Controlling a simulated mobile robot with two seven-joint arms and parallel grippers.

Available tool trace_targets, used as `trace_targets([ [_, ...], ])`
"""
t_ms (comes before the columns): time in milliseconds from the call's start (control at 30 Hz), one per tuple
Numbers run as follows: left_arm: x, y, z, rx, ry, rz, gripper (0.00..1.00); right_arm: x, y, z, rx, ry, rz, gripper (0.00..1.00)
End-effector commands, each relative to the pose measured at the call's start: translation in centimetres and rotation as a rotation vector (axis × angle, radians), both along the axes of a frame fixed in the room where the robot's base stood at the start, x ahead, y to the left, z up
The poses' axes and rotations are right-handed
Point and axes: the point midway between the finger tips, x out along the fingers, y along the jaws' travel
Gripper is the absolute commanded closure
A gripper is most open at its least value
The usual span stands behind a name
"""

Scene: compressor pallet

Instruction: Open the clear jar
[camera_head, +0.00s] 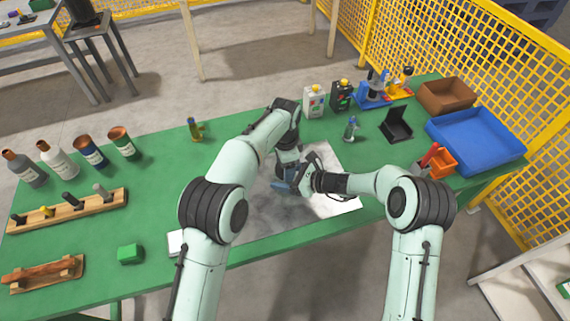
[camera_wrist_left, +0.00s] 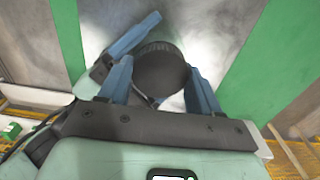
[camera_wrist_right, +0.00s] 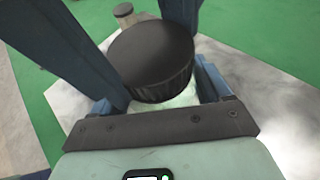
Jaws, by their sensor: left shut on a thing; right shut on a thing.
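The clear jar is hidden behind my grippers in the head view. In the right wrist view its pale see-through body (camera_wrist_right: 182,97) shows just under a wide black ribbed lid (camera_wrist_right: 152,58). The lid also shows from above in the left wrist view (camera_wrist_left: 160,72). My right gripper (camera_head: 292,187) (camera_wrist_right: 165,98) is shut on the jar body, below the lid. My left gripper (camera_head: 284,172) (camera_wrist_left: 158,85) comes from above with its blue fingers on both sides of the lid, shut on it. I cannot tell whether the lid is apart from the jar.
The grippers meet above a grey-white mat (camera_head: 340,204) on the green table (camera_head: 150,205). Small bottles stand at the back (camera_head: 195,130) and right (camera_head: 350,129).

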Motion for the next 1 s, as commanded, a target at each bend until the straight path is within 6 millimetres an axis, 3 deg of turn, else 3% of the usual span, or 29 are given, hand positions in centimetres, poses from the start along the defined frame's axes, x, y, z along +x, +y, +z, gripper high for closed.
trace_targets([
  [100,-0.1,0.0,0.0,0.000,0.002,-0.002,0.73,0.1,-0.1,0.0,-0.001,0.000,-0.003,1.00],
  [133,-0.1,0.0,0.0,0.000,0.002,-0.003,0.27,0.1,-0.1,0.0,-0.001,0.000,-0.003,1.00],
  [200,-0.1,0.0,0.0,0.000,0.002,-0.003,0.11,0.1,-0.1,0.0,-0.001,0.000,-0.003,1.00],
  [467,-0.1,-0.2,0.2,-0.002,0.003,-0.006,0.11,0.1,-0.1,0.0,-0.001,0.000,-0.003,1.00],
  [733,-0.1,-0.3,3.7,-0.004,0.000,-0.007,0.11,0.0,0.0,0.0,-0.001,0.000,-0.001,1.00],
  [1000,0.0,-0.1,4.8,0.000,0.001,-0.048,0.16,0.0,0.0,0.0,-0.001,0.000,0.000,1.00],
])
